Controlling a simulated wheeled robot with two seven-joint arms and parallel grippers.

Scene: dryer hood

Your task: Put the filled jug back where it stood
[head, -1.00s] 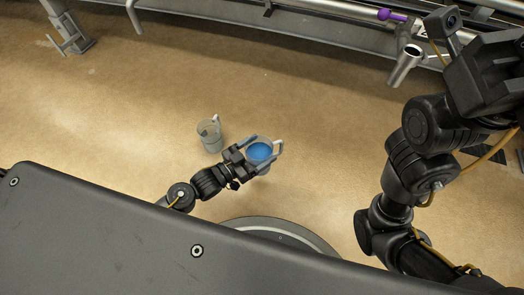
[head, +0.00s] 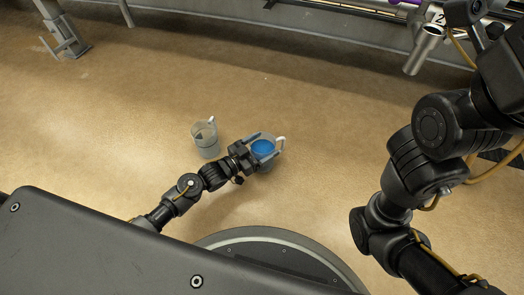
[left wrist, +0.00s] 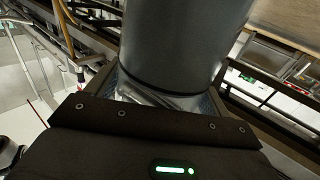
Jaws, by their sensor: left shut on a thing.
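A clear jug with blue liquid (head: 263,149) and a pale handle on its right is in the middle of the head view. My left gripper (head: 258,150) is shut on it from its left side, and the jug looks roughly upright. Whether its bottom touches anything is not clear. A second clear jug (head: 206,141), greyish and without blue in it, stands just left of it, apart from the gripper. In the left wrist view a big grey cylinder fills the middle; I cannot tell what it is. My right arm shows at the right, with its gripper out of sight.
The tan floor (head: 120,110) is open around the jugs. A grey metal post with a foot (head: 66,42) is at the top left. A long grey rail and wall (head: 290,20) run along the top. A slanted metal tube (head: 424,50) is at the top right.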

